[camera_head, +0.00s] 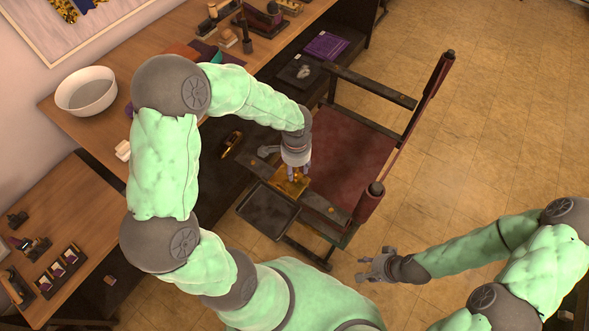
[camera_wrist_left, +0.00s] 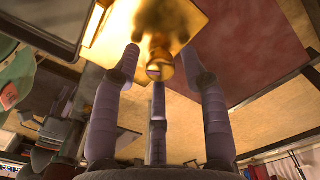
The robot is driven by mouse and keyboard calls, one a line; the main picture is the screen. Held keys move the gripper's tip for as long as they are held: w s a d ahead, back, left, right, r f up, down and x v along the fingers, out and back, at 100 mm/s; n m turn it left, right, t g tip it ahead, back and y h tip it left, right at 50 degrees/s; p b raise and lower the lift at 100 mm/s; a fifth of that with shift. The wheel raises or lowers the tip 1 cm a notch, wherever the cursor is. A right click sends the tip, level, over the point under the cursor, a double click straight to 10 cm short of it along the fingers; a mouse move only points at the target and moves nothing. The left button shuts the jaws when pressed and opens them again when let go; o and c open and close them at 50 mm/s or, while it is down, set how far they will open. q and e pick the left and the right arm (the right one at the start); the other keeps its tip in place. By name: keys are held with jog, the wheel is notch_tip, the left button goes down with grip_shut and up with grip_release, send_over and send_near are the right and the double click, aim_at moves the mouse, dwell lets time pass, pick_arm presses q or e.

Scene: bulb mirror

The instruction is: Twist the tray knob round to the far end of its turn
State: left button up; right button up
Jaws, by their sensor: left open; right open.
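The tray knob (camera_wrist_left: 158,66) is a small brass knob on a shiny brass plate (camera_wrist_left: 145,22), seen in the left wrist view. The plate also shows in the head view (camera_head: 292,187), at the inner corner of a dark square tray (camera_head: 268,212) beside the chair. My left gripper (camera_head: 298,172) is at the plate with its fingers pointing at it. In the left wrist view, its open fingers (camera_wrist_left: 160,56) stand apart on either side of the knob; I cannot tell whether any touches it. My right gripper (camera_head: 372,266) is open and empty over the floor at lower right.
A wooden desk (camera_head: 125,83) with a white bowl (camera_head: 86,92) and several small items runs along the left. The tiled floor (camera_head: 490,130) on the right is clear.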

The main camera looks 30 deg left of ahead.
aim_at(296, 169)
pick_arm(q)
jog(key=shift+r+p, duration=2.95)
jog(key=shift+r, duration=0.95)
pick_arm(e)
notch_tip(296, 169, up, 6)
pick_arm(q)
jog(key=shift+f, duration=0.1)
